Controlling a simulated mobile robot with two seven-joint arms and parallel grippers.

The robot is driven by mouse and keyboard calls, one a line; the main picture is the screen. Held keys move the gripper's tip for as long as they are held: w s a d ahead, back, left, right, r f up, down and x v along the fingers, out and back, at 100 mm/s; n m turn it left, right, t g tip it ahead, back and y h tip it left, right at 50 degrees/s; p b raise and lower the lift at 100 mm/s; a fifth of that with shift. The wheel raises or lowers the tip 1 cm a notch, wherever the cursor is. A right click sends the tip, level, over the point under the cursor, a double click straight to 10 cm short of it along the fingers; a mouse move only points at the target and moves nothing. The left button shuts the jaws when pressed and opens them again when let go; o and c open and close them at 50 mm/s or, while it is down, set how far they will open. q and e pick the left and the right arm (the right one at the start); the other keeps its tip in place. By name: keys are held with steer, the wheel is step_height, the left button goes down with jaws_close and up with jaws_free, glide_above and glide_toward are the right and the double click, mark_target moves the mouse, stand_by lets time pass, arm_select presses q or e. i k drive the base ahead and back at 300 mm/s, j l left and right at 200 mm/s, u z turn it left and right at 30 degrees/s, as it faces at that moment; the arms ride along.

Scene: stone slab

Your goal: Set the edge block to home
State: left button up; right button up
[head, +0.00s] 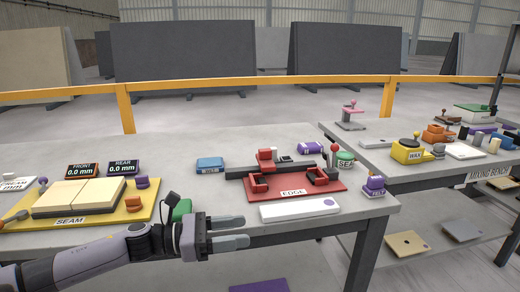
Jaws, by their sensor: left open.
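The red edge station (325,194), labelled EDGE, lies on the near bench. A red block (266,156) sits at its back, by a dark bar that runs across the station; I take this to be the edge block, but no label shows on it. Red U-shaped brackets (258,184) stand at the station's left and right. A red-knobbed lever (334,149) rises at the back right. My left gripper (243,231) is open and empty, pointing right at the bench's front edge, in front and left of the station. My right gripper is not in view.
The yellow SEAM station (133,214) with two displays is at left. A green object (181,209) is close behind my left gripper. A white slab (300,210) lies before the edge station, a purple piece (375,185) to its right. A second bench stands at right.

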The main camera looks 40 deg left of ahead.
mark_target(266, 165)
steer(key=i+j, duration=0.45)
steer(key=j, duration=0.15)
steer(key=i+j, duration=0.5)
steer(key=j, duration=0.1)
